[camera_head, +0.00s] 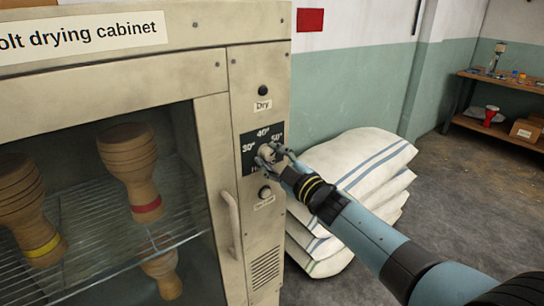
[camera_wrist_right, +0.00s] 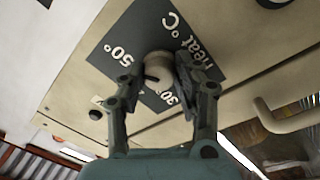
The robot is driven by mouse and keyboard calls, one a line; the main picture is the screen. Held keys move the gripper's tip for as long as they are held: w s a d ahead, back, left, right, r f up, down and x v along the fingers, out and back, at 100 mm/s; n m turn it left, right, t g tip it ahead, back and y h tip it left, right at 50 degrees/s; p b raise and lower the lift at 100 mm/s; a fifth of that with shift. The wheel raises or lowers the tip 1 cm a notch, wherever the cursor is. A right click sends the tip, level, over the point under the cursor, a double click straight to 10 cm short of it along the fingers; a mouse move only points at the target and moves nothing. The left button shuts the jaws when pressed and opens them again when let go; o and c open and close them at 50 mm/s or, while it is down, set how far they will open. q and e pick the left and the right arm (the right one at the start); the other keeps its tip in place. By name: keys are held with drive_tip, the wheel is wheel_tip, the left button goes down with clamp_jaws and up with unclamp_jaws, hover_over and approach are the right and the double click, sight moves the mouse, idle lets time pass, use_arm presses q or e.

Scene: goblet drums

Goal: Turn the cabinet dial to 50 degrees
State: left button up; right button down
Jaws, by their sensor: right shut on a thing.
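The dial (camera_wrist_right: 158,68) is a round pale knob on a dark plate (camera_head: 249,140) on the cabinet's right front panel. In the head view the plate shows 30°, 40° and 50° marks; its lower part is mostly behind my gripper. My right gripper (camera_head: 268,154) is at the dial with its fingers around it. In the right wrist view my two fingers (camera_wrist_right: 158,80) are shut on either side of the knob. I cannot make out which mark the dial points to. My left gripper is not in view.
The drying cabinet (camera_head: 213,60) has a glass door with a vertical handle (camera_head: 232,222) and wooden drum bodies (camera_head: 132,165) on wire racks. A black knob (camera_head: 263,90) is above the dial plate and a button (camera_head: 265,192) below. Stacked white sacks (camera_head: 365,165) stand right of the cabinet.

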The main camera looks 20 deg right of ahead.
drive_tip(key=shift+r, duration=0.15)
drive_tip(key=c, duration=1.1)
unclamp_jaws()
drive_tip(key=shift+o, duration=0.8)
drive_tip(key=shift+w, duration=0.15)
drive_tip(key=shift+s+d+f, duration=0.1)
drive_tip(key=shift+s+f, duration=0.15)
drive_tip(key=shift+s, duration=0.1)
drive_tip(key=v, duration=1.1)
drive_tip(key=shift+s, duration=0.2)
